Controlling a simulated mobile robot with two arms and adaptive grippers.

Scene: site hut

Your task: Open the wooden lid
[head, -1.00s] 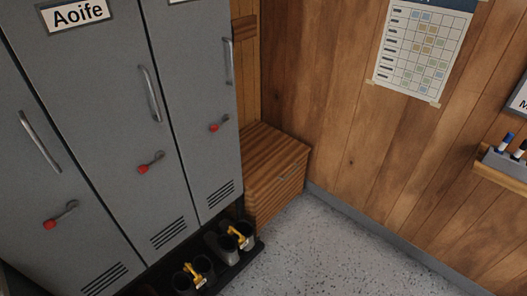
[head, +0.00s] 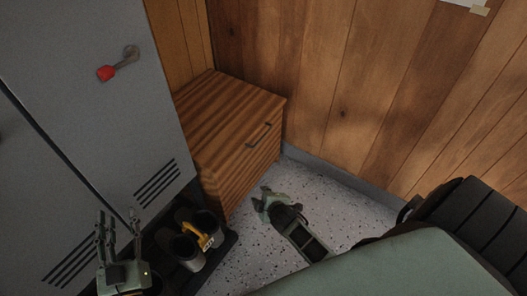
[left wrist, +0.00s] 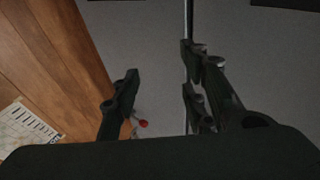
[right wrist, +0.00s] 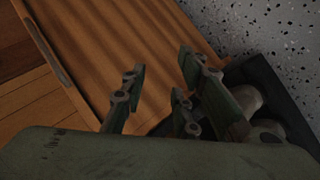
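The wooden lid (head: 222,100) is the striped brown top of a low wooden chest (head: 232,172) in the corner. It looks closed, with a dark bar handle (head: 259,135) near its front edge. My right gripper (head: 262,197) is low over the floor in front of the chest, apart from the handle. In the right wrist view my right gripper (right wrist: 161,62) is open and empty, facing striped wood of the chest (right wrist: 115,45). My left gripper (head: 117,215) is in front of the grey lockers. In the left wrist view my left gripper (left wrist: 158,60) is open and empty.
Grey lockers (head: 75,90) with red-tipped latches stand left of the chest. Dark boots (head: 183,250) with a yellow tag (head: 203,235) sit on a black tray at the lockers' foot. A wood-panelled wall (head: 375,90) rises behind. Speckled floor (head: 345,200) is clear right of the chest.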

